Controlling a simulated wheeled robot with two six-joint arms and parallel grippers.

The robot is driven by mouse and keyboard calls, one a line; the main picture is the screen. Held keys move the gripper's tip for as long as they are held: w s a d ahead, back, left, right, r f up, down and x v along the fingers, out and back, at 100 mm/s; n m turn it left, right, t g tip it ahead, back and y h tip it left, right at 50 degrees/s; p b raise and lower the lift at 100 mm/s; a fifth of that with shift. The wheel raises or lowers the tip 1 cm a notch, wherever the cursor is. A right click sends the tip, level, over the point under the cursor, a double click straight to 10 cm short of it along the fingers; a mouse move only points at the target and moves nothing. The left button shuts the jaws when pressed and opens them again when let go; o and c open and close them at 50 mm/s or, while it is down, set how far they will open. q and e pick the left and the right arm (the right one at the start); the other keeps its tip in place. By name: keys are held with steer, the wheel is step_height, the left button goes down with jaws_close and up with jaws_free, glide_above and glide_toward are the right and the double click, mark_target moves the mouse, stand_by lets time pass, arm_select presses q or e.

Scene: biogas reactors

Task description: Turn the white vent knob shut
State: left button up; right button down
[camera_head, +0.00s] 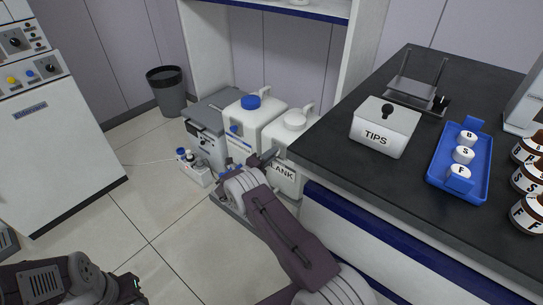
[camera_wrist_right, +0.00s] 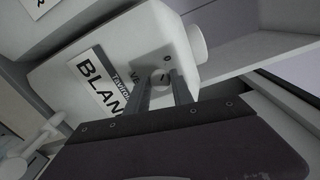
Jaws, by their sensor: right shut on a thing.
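The white jug labelled BLANK (camera_head: 291,150) stands on the floor beside the bench. In the right wrist view the white jug (camera_wrist_right: 95,45) appears tilted, with its label and a white cap. The white vent knob (camera_wrist_right: 160,77) is a small round knob with a dark slot mark, beside the lettering on the jug. My right gripper (camera_wrist_right: 162,84) has its two fingertips on either side of the knob and is shut on it. In the head view my right gripper (camera_head: 266,159) is at the jug's upper front, and the knob is hidden there. My left arm shows at the bottom left, without its fingers.
A blue-capped white jug (camera_head: 253,120) stands left of the BLANK jug, with a grey box (camera_head: 207,135) beside it. The dark bench (camera_head: 330,150) overhangs close on the right, carrying a TIPS box (camera_head: 386,130) and blue tray (camera_head: 451,185). Open floor (camera_head: 150,200) lies to the left.

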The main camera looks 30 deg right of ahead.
steer(key=shift+f, duration=0.15)
steer(key=c, duration=1.1)
jaws_free()
steer(key=p+v, duration=0.3)
steer(key=v, duration=0.6)
steer(key=shift+p, duration=0.35)
steer(key=shift+a, duration=0.1)
